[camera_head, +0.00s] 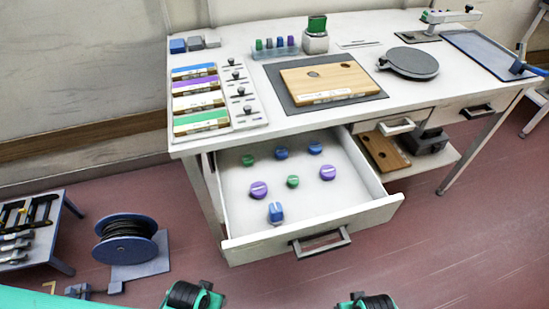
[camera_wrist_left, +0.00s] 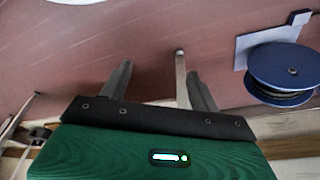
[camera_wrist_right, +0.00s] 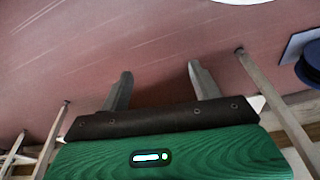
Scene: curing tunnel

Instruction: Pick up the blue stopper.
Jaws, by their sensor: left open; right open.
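An open drawer (camera_head: 345,212) in the head view holds several small stoppers. A taller blue stopper (camera_head: 276,212) stands near its front wall. Two flatter blue pieces, one left (camera_head: 281,153) and one right (camera_head: 315,148), lie near the back. I cannot tell for sure which is the task's stopper. My left gripper (camera_wrist_left: 158,88) is open and empty in the left wrist view, above the floor. My right gripper (camera_wrist_right: 161,85) is open and empty in the right wrist view, above the floor. Both arms show only at the bottom edge of the head view, short of the drawer.
Two purple stoppers, left (camera_head: 259,190) and right (camera_head: 327,172), and two green ones, back (camera_head: 248,160) and middle (camera_head: 293,181), share the drawer. The drawer handle (camera_head: 320,243) juts forward. A cable reel (camera_head: 126,240) stands left. The worktop (camera_head: 240,45) above carries a board (camera_head: 328,81) and tools.

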